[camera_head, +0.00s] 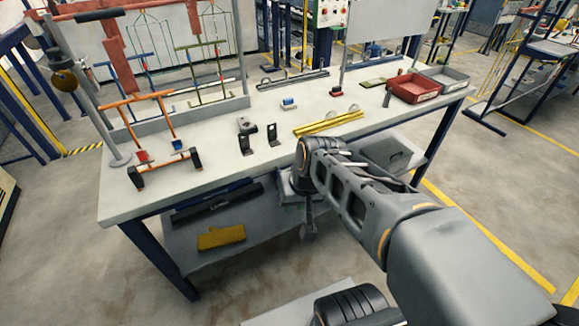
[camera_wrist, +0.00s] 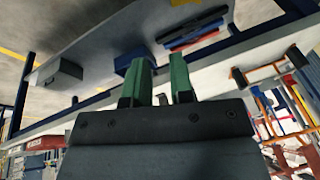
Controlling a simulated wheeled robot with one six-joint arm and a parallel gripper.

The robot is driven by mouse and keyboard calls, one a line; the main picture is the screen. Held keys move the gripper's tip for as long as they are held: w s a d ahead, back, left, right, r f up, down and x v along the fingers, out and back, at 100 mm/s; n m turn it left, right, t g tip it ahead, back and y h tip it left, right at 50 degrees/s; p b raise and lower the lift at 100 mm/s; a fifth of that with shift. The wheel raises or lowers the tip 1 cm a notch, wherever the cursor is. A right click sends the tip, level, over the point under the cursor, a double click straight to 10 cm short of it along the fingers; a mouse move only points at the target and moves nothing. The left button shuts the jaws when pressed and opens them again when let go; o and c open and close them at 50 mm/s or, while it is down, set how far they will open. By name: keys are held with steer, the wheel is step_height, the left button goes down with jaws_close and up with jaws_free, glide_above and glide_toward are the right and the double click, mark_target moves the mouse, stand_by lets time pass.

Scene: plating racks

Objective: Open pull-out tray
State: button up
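A grey tray-like box (camera_head: 398,152) sits under the right part of the workbench top in the head view, partly hidden behind my arm. It looks like the pull-out tray, but I cannot tell how far out it is. In the wrist view, which looks upside down, a blue-grey box (camera_wrist: 60,76) shows left of my gripper, near the bench edge. My gripper (camera_wrist: 163,74) has two green fingers with a clear gap between them and nothing held. A bluish block (camera_wrist: 127,63) shows partly behind the left finger. In the head view my gripper is below the bench front edge, mostly hidden.
The workbench top (camera_head: 205,188) holds an orange rack (camera_head: 150,120), yellow bars (camera_head: 328,123), a red bin (camera_head: 413,88) and a grey bin (camera_head: 446,79). Blue legs frame the bench; floor in front is clear.

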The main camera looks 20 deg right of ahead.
steer(key=w+d+f+m+t+y+b, duration=0.2)
steer(key=w+d+f+m+y+b, duration=0.1)
steer(key=w+f+b, duration=0.25)
steer(key=w+d+f+m+t+y+b, duration=0.1)
steer(key=w+d+f+m+y+b, duration=0.15)
steer(key=w+f+b, duration=0.35)
steer(key=w+d+f+m+t+b, duration=0.3)
steer(key=d+t+b, duration=0.1)
steer(key=d, duration=0.3)
steer(key=w+d+f+m+t+b, duration=0.3)
steer(key=w+d+t+b, duration=0.1)
steer(key=d, duration=0.3)
steer(key=shift+y, duration=0.25)
steer(key=b+x, duration=0.1)
steer(key=x, duration=1.1)
steer(key=shift+w+a+f, duration=0.1)
steer(key=shift+a+f, duration=0.1)
steer(key=shift+a, duration=0.15)
steer(key=shift+c, duration=0.3)
jaws_close()
